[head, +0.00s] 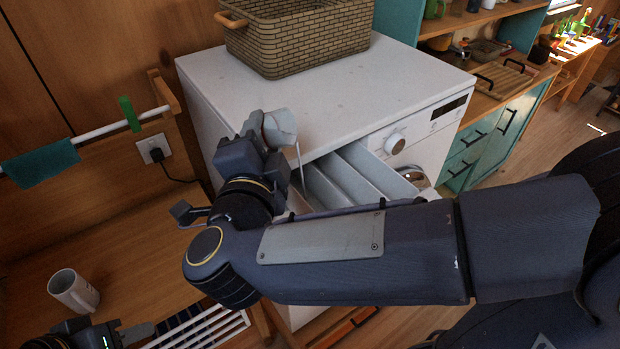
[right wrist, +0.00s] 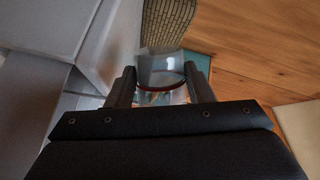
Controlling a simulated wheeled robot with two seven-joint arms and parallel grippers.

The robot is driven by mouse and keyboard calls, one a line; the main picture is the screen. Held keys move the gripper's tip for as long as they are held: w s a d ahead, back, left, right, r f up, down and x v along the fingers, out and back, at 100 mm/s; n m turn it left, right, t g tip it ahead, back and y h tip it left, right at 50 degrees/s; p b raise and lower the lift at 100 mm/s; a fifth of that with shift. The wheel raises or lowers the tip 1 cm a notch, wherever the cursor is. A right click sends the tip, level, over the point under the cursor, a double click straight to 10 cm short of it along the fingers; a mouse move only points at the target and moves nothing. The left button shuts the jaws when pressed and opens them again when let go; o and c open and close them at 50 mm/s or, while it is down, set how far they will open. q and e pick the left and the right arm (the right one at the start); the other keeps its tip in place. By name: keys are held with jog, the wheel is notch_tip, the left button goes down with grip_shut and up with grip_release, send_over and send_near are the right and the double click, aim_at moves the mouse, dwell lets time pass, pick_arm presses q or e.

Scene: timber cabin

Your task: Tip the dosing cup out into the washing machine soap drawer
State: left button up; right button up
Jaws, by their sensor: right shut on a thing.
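The dosing cup (head: 281,127) is a small pale, see-through cup, tilted over the near left end of the soap drawer. My right gripper (head: 266,132) is shut on it. In the right wrist view the cup (right wrist: 161,72) sits between both fingertips, with a dark reddish band at its near edge. A thin pale streak runs down from the cup's lip towards the drawer; I cannot tell whether it is liquid. The soap drawer (head: 355,178) is pulled out, its long compartments showing, partly hidden by my right arm. My left gripper (head: 118,335) is at the bottom left, cut off by the frame.
The white washing machine (head: 330,95) carries a woven basket (head: 290,38) at its back. A white mug (head: 74,291) stands on the wooden surface at left, near a white rack (head: 205,330). A rail with a green peg (head: 128,113) runs along the left wall.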

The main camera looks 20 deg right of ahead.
jog(key=shift+d+f+m+b, duration=0.15)
jog(key=shift+m+b, duration=0.15)
jog(key=shift+b, duration=0.25)
jog(key=shift+s+d+f+m+b, duration=0.4)
jog(key=shift+m+b, duration=0.3)
jog(key=shift+b, duration=0.75)
jog(key=shift+d+r+m+b, duration=0.25)
jog(key=shift+r+m+b, duration=0.15)
jog(key=shift+m+b, duration=0.65)
